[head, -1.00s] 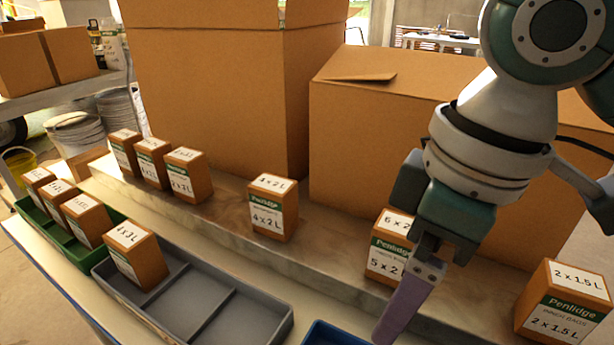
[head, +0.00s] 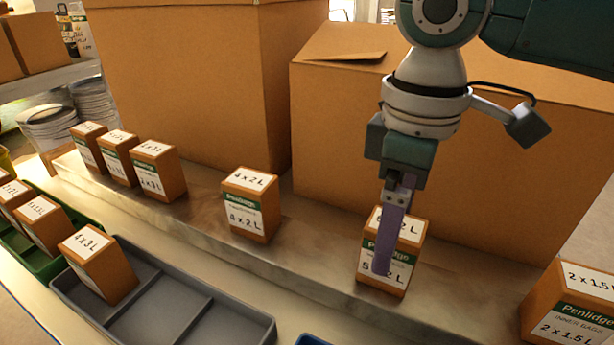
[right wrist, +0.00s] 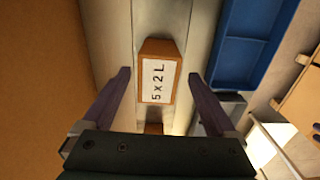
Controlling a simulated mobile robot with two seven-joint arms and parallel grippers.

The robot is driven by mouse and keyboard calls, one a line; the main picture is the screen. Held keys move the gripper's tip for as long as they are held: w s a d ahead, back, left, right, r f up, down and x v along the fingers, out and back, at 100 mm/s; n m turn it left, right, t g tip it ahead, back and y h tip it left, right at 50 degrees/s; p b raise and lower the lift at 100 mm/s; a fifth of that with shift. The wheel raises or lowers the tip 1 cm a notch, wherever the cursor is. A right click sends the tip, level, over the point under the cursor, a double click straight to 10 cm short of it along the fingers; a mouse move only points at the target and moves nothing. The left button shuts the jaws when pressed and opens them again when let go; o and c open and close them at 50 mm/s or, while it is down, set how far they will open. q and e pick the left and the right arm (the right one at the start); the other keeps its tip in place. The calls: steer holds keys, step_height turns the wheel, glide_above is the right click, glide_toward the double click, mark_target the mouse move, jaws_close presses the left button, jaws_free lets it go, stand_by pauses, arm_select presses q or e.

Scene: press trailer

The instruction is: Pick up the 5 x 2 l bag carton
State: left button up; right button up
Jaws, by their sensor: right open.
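The 5 x 2 L carton (head: 408,252) is a small brown box with a white and green label. It stands upright on the stone ledge, partly hidden behind a purple finger of my right gripper (head: 388,250). In the right wrist view the carton's top label (right wrist: 158,80) reads 5 x 2 L. There the open right gripper (right wrist: 160,75) has one finger on either side of the carton, with gaps at both sides. I see no contact. My left gripper is not in view.
A 4 x 2 L carton (head: 250,205) stands to the left on the ledge, and a 2 x 1.5 L carton (head: 570,305) at the right. Large boxes (head: 465,190) stand close behind. A grey divided tray (head: 235,325) and a blue tray (right wrist: 245,45) lie in front.

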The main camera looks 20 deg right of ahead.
steer(key=f, duration=0.3)
steer(key=shift+d+f, duration=0.2)
steer(key=shift+f, duration=0.2)
jaws_close()
stand_by(0.4)
